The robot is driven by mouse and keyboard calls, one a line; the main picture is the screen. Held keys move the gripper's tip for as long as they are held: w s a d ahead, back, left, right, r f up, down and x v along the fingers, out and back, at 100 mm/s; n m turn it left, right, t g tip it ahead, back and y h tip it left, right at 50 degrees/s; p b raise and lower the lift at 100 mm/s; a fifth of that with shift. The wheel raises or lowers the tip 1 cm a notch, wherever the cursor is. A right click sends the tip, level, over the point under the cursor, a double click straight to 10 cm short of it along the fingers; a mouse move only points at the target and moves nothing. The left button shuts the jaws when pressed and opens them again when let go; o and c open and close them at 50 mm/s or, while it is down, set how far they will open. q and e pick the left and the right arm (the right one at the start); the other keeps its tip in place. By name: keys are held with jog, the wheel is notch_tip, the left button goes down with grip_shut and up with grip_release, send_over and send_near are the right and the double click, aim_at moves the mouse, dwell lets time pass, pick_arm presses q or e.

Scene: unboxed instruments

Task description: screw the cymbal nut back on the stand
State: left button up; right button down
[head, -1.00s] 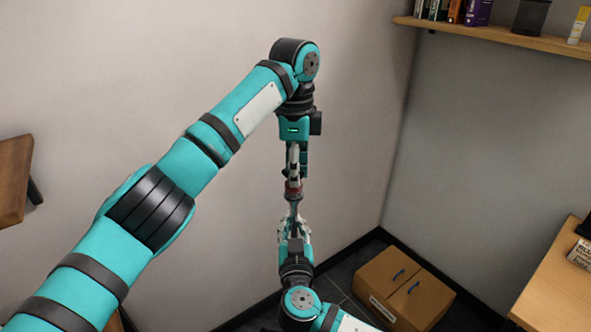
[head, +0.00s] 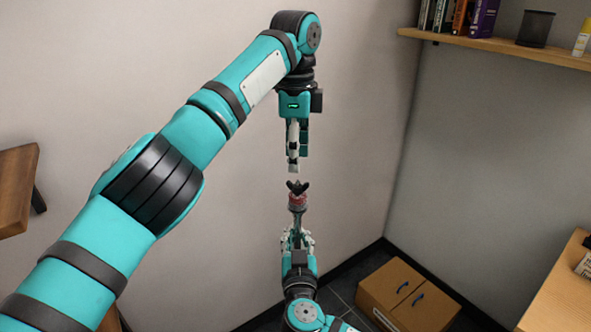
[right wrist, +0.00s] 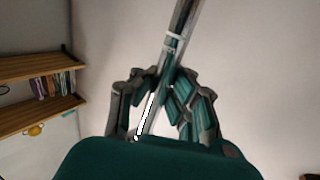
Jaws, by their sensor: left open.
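A dark winged cymbal nut (head: 297,187) sits at the top of the stand, just above a red felt-like piece (head: 298,201). My left gripper (head: 298,168) points straight down above the nut, open and empty, with a small gap between its fingertips and the nut. My right gripper (head: 298,239) is below, pointing up, with its fingers closed around the stand's rod (right wrist: 181,18). The right wrist view shows the metal rod, with a pale ring, running slightly tilted between these fingers. The threads under the nut are hidden.
A closed cardboard box (head: 408,295) stands on the dark floor by the wall corner. A wooden shelf (head: 500,48) with books is at the upper right, and a wooden table edge (head: 560,285) at the lower right. Space around the nut is clear.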

pick_arm(q)
jog(key=shift+r, duration=0.65)
pick_arm(e)
jog(key=shift+s+a, duration=0.15)
jog(key=c, duration=1.9)
grip_release()
jog(key=shift+c, duration=0.2)
jog(key=o, duration=0.6)
jog(key=shift+s+r, duration=0.35)
jog(key=shift+s, duration=0.1)
jog(key=shift+c, duration=0.2)
jog(key=shift+w+f, duration=0.25)
pick_arm(q)
jog(key=shift+s+r, duration=0.2)
jog(key=shift+s, duration=0.15)
pick_arm(e)
jog(key=s, duration=1.2)
jog(key=shift+d, duration=0.4)
jog(key=shift+s, duration=0.1)
